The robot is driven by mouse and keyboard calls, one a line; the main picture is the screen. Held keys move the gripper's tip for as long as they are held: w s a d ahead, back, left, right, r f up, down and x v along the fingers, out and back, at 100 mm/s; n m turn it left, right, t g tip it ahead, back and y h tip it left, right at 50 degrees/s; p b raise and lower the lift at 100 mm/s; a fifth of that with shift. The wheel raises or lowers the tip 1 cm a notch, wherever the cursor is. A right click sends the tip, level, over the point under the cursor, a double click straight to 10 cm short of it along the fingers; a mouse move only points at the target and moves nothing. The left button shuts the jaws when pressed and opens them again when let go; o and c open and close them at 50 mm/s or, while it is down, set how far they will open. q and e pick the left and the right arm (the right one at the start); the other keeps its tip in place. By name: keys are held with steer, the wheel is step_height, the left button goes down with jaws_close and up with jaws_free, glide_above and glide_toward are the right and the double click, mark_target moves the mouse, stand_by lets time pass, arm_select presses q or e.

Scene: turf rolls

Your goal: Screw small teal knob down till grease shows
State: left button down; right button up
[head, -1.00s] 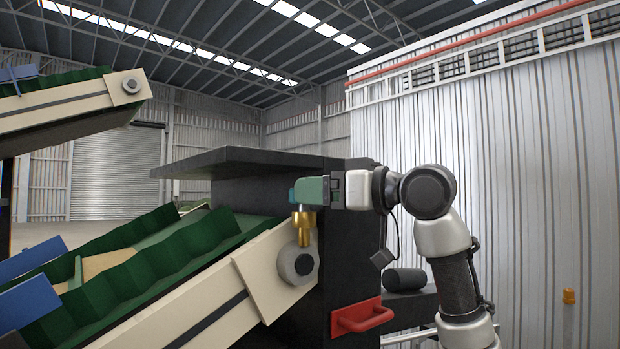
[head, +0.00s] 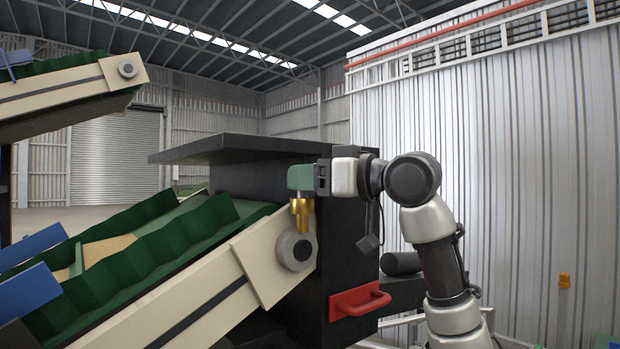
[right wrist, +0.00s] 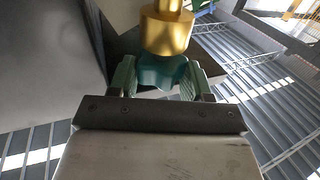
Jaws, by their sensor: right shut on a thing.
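The small teal knob (right wrist: 162,72) sits between the two green fingers of my right gripper (right wrist: 152,80) in the right wrist view. The fingers are shut on its sides. In the head view the right gripper (head: 301,178) hides the knob. A brass fitting (head: 302,213) stands directly under the gripper, on the conveyor's end by a grey round bearing housing (head: 294,250). The brass fitting also fills the top middle of the right wrist view (right wrist: 168,32). I see no grease on it. My left gripper is not in view.
A black cabinet (head: 345,235) with an overhanging top plate (head: 235,148) stands close behind the gripper. A red handle (head: 360,301) juts from it below. The cream conveyor frame (head: 200,300) with its green belt slopes down to the left. A dark cylinder (head: 400,264) lies at right.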

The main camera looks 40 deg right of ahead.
steer(key=shift+m+h, duration=0.3)
steer(key=shift+h, duration=0.1)
steer(key=m+h, duration=0.1)
steer(key=h, duration=0.1)
steer(key=m+t+h, duration=0.1)
steer(key=m+h, duration=0.1)
steer(key=h, duration=0.1)
steer(key=shift+s+a+m+t+h, duration=0.15)
steer(key=shift+a+m+t+h, duration=0.15)
steer(key=shift+a+m+g+h, duration=0.15)
steer(key=shift+m+g+h, duration=0.2)
steer(key=shift+m+h, duration=1.3)
steer(key=shift+a+m+g+h, duration=0.1)
steer(key=shift+m+g+h, duration=0.25)
steer(key=shift+m+h, duration=1.3)
steer(key=shift+n+h, duration=0.6)
steer(key=shift+h, duration=0.2)
steer(key=o, duration=0.9)
steer(key=shift+a+b, duration=0.1)
steer(key=shift+b, duration=0.25)
